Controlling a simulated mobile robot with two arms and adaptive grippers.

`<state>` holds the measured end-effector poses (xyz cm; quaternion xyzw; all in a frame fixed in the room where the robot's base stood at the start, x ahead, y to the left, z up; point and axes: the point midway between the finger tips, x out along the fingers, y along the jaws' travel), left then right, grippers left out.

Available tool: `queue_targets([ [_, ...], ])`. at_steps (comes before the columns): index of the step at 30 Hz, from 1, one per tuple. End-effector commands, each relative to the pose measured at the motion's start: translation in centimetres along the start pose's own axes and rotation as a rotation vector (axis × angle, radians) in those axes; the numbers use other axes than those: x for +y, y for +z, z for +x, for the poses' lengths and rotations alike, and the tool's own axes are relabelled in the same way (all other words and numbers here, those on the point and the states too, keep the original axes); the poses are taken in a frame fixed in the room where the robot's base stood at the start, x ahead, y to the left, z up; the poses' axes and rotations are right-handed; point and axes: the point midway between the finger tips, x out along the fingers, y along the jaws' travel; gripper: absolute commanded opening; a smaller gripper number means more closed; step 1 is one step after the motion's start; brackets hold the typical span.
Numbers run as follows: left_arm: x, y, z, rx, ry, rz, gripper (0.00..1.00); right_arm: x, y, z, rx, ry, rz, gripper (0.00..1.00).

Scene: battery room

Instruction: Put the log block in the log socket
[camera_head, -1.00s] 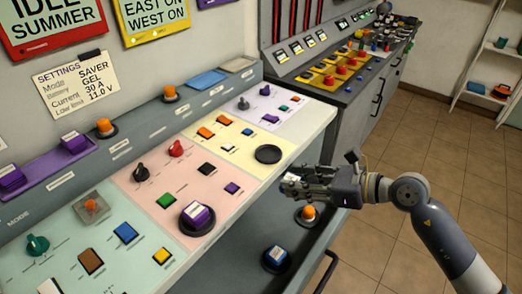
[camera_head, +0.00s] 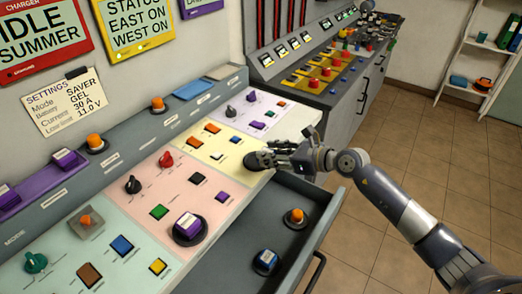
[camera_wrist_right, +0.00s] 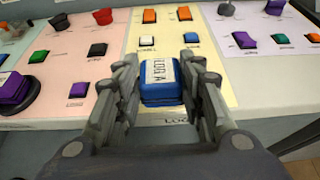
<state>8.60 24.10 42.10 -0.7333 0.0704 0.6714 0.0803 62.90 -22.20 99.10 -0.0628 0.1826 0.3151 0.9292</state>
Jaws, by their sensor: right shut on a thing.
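My right gripper (camera_head: 274,158) is at the panel's front edge, over the yellow section. In the right wrist view its fingers (camera_wrist_right: 160,95) are shut on the log block (camera_wrist_right: 160,82), a blue block with a white label reading LOG A. The head view does not show the block clearly. The log socket (camera_head: 254,161), a round black socket, is partly covered by the gripper in the head view. In the wrist view the block hides it, with part of a LOG label just below. I cannot tell whether block and socket touch. My left gripper is not in view.
A purple block (camera_head: 187,225) sits in a round black socket on the pink section. Small switches and knobs surround the gripper. Floor is clear at right.

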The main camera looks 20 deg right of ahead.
Motion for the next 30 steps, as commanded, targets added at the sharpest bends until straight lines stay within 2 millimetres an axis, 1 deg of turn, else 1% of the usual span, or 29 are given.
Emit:
queue_targets([
  [1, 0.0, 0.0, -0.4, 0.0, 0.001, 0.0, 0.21, -0.4, 0.7, 1.0, -0.004, 0.001, 0.003, 0.12],
  [6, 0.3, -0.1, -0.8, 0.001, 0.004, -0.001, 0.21, -1.4, 1.2, 3.4, -0.002, 0.001, 0.002, 0.12],
  [14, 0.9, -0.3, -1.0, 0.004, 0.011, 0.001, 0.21, -2.0, 1.6, 5.0, -0.002, 0.001, 0.001, 0.12],
  [15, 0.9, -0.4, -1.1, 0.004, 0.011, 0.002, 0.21, -2.1, 1.5, 5.3, 0.0, 0.002, 0.003, 0.12],
  [18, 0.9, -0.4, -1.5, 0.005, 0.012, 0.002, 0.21, -2.0, -0.5, 5.9, 0.003, 0.003, 0.006, 0.12],
  [21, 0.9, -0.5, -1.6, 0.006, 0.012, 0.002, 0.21, -2.1, -1.3, 6.3, 0.0, 0.002, 0.004, 0.12],
  [24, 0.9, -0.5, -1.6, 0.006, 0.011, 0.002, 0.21, -2.1, -1.7, 6.4, -0.001, 0.001, 0.0, 0.12],
  [30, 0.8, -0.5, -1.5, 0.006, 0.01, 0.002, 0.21, -2.1, -1.8, 6.4, -0.001, 0.001, -0.001, 0.12],
])
